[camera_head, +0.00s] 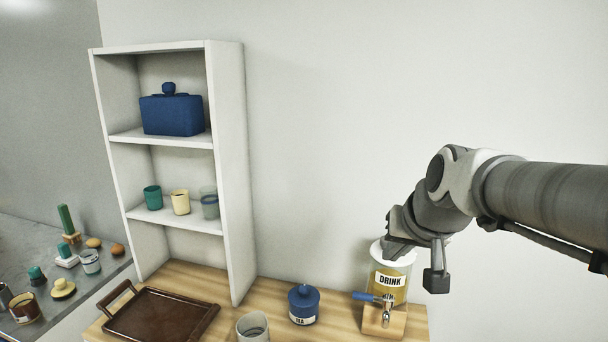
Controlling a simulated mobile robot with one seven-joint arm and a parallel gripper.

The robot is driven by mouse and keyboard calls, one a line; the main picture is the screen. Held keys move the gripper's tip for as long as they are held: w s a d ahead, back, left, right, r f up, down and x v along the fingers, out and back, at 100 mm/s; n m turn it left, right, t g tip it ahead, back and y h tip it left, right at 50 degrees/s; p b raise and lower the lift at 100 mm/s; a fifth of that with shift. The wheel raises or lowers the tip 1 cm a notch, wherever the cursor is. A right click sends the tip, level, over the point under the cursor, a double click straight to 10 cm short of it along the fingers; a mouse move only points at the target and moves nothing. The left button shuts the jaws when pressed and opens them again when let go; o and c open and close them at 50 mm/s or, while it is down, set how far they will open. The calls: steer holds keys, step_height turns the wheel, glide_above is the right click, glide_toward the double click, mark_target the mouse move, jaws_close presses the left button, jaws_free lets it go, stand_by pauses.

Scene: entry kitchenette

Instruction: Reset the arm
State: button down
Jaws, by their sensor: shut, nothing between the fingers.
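My arm (545,198) reaches in from the right edge and bends downward at the wrist. My gripper (392,254) points down and is shut with nothing in it. In the picture it overlaps the top of the drink dispenser (388,280), a clear container with a DRINK label, a blue-handled tap and a wooden base. I cannot tell whether the fingertips touch its lid.
A wooden counter (345,312) holds a brown tray (160,318), a grey cup (252,327) and a blue TEA jar (303,305). A white shelf (237,170) holds cups and a blue box (172,115).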

steer(key=s+f+n+g, duration=0.1)
steer(key=s+f, duration=0.1)
steer(key=s, duration=0.6)
steer(key=s+a+f, duration=0.1)
steer(key=s+f, duration=0.2)
steer(key=s, duration=0.6)
steer(key=shift+s+n+g+h, duration=0.15)
steer(key=shift+n+g+h, duration=0.25)
